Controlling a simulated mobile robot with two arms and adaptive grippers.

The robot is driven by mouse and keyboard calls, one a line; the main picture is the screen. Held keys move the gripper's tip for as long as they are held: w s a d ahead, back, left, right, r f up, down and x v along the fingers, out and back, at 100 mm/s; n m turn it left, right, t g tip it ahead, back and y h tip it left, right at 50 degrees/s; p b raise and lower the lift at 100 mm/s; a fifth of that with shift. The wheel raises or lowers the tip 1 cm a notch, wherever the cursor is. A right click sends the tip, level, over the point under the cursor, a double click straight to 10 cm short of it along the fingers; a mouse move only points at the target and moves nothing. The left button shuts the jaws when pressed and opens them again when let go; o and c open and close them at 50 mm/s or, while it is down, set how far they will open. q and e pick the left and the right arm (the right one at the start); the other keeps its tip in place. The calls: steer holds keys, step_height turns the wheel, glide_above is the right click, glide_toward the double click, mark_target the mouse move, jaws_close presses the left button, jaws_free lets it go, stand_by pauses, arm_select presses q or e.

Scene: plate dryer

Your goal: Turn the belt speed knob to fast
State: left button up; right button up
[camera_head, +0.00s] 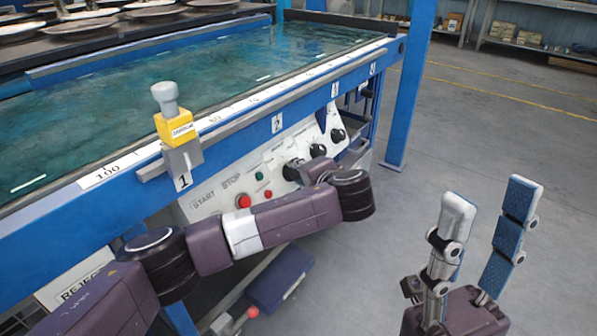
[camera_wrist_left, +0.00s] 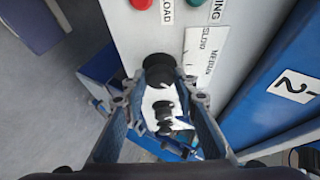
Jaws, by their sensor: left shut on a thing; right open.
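The control panel (camera_head: 222,190) sits on the side of the blue water tank. On it, a black knob (camera_wrist_left: 158,62) shows in the left wrist view beside a label (camera_wrist_left: 203,52) reading SLOW and part of another word. My left gripper (camera_wrist_left: 162,85) is shut on this knob, with one finger on each side. In the head view my left gripper (camera_head: 298,168) is at the panel, and the arm hides part of it. The knob's pointer direction is hard to tell. My right gripper (camera_head: 487,200) is open and empty above the floor, away from the panel.
A red button (camera_head: 243,201) and a green button (camera_head: 259,176) are left of the knob. More black knobs (camera_head: 317,151) lie to the right. A yellow slider block (camera_head: 176,128) sits on the tank's scaled rail. A blue post (camera_head: 411,90) stands right; the floor (camera_head: 480,130) beyond is clear.

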arm_select(q)
steer(key=o, duration=1.1)
steer(key=shift+o, duration=0.2)
steer(key=v, duration=1.2)
